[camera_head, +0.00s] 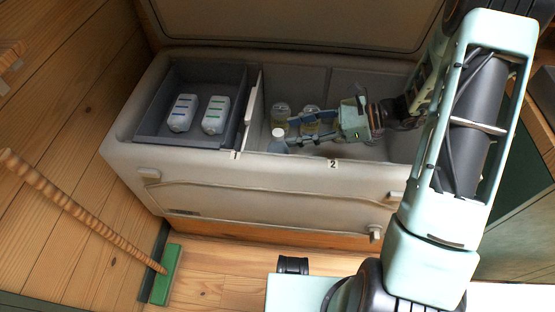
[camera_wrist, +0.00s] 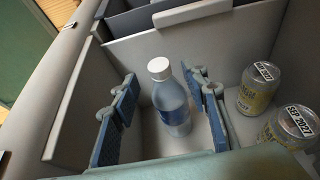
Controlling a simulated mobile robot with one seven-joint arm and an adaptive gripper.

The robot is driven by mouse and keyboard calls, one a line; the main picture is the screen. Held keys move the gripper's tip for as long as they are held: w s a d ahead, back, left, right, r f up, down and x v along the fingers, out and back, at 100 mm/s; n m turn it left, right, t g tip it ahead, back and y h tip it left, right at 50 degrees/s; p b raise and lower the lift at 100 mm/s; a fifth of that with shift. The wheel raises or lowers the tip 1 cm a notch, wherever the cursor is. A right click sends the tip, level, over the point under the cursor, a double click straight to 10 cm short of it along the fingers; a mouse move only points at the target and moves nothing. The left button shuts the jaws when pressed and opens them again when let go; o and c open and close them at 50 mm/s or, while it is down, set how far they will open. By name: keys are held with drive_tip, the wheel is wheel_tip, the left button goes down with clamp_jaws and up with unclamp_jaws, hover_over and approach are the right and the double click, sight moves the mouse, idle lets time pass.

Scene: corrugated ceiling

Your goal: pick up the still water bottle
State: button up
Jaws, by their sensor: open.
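The water bottle (camera_wrist: 170,97) is clear bluish plastic with a white cap and a blue label. It stands upright in compartment 2 of the cooler; in the head view its white cap and upper part (camera_head: 278,141) show near the front wall. My gripper (camera_wrist: 160,115) is open, with its blue-padded fingers on either side of the bottle in the wrist view, apart from it. In the head view my gripper (camera_head: 290,132) reaches into the compartment from the right. The bottle's lower part is hidden by the front wall in the head view.
Two cans stand in compartment 2, one (camera_wrist: 259,88) behind the other (camera_wrist: 290,128), to the bottle's right in the wrist view. A divider (camera_head: 254,105) separates compartment 1, where a grey tray (camera_head: 150,125) holds two white packs (camera_head: 183,113). The cooler lid (camera_head: 290,22) is raised.

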sight(278, 135)
drive_tip(key=b+x, duration=0.1)
drive_tip(key=x, duration=0.4)
drive_tip(key=shift+a+f, duration=0.25)
clamp_jaws()
idle(0.4)
